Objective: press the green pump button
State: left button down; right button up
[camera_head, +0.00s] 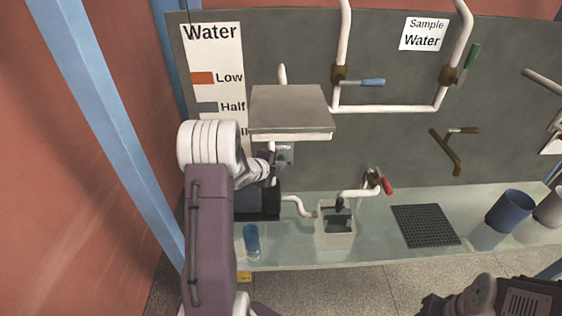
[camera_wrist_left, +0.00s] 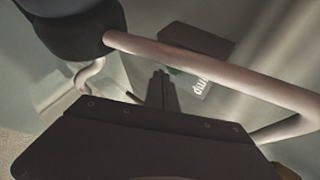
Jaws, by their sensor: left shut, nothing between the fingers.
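The green pump button (camera_wrist_left: 172,71) shows as a small green patch beside a light label (camera_wrist_left: 200,87) in the left wrist view, partly hidden by my fingertips. In the head view its small grey switch box (camera_head: 285,154) sits on the dark panel under the tank. My left gripper (camera_head: 271,168) is just left of this box, partly hidden by my arm. In the left wrist view its fingers (camera_wrist_left: 160,77) are shut and empty, pointing toward the button. I cannot tell whether they touch it. Part of my right arm shows at the bottom right; its fingers are not clear.
A grey-topped tank (camera_head: 290,108) overhangs the switch box. White pipes, one (camera_wrist_left: 215,72) close to my left gripper, run nearby. The glass shelf (camera_head: 290,255) holds a square container (camera_head: 335,239), a black grate (camera_head: 425,225) and a blue cup (camera_head: 509,211).

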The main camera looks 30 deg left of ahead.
pick_arm(q)
jog(key=shift+s+d+f+b, duration=0.2)
jog(key=shift+s+b, duration=0.1)
jog(key=shift+b, duration=0.15)
jog(key=s+d+b, duration=0.2)
jog(key=s, duration=0.1)
jog(key=shift+s+d+r, duration=0.1)
jog(key=shift+s, duration=0.2)
jog(key=shift+s+d+r, duration=0.1)
jog(key=shift+s+d, duration=0.15)
jog(key=shift+s, duration=0.2)
